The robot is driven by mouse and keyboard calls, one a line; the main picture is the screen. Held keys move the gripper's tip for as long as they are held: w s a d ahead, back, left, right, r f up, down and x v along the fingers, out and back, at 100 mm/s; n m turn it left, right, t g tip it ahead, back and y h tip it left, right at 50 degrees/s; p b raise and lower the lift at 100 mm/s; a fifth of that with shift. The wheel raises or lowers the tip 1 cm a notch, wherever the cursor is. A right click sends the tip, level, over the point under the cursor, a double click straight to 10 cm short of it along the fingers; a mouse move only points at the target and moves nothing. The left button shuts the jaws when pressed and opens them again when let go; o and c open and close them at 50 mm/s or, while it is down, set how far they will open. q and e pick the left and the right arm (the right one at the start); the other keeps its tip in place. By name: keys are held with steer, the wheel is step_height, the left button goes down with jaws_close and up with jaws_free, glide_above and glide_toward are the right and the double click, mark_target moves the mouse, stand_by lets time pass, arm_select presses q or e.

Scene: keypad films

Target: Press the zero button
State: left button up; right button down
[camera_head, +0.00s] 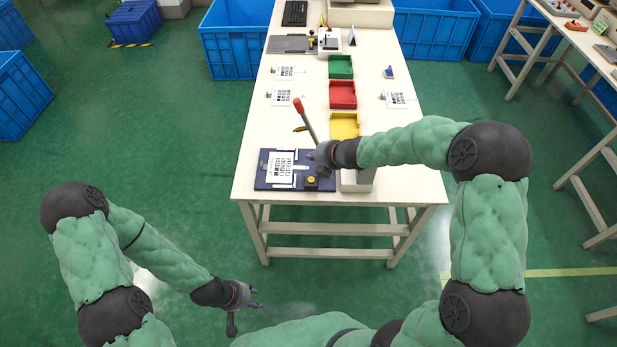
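A white keypad film (281,167) with a dark printed pattern lies on a dark blue plate (261,178) at the table's near left. Its single buttons are too small to read, so I cannot pick out the zero button. My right gripper (319,157) is just right of the film, over the right part of the plate; its fingers are small and partly hidden, and I cannot tell whether they are apart. A round yellow knob (311,180) sits below it on the plate. My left gripper (254,297) is open and empty, low in front of the table.
A red-tipped lever (300,106) rises beside my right gripper. Green (341,58), red (343,86) and yellow (345,117) trays line the table's middle. More films (281,98) lie either side. Blue crates (234,72) stand behind.

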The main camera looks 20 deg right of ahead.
mark_target(313, 181)
step_height(313, 181, down, 9)
steer(key=b, duration=0.8)
steer(key=shift+r, duration=0.1)
steer(key=shift+b, duration=0.35)
stand_by(1.1)
steer(key=shift+f+b, duration=0.3)
steer(key=shift+f, duration=0.1)
steer(key=shift+f+b, duration=0.3)
steer(key=shift+f, duration=0.1)
stand_by(0.5)
steer(key=shift+r, duration=0.1)
steer(key=shift+r+p, duration=0.7)
steer(key=shift+p, duration=0.1)
steer(key=shift+r, duration=0.1)
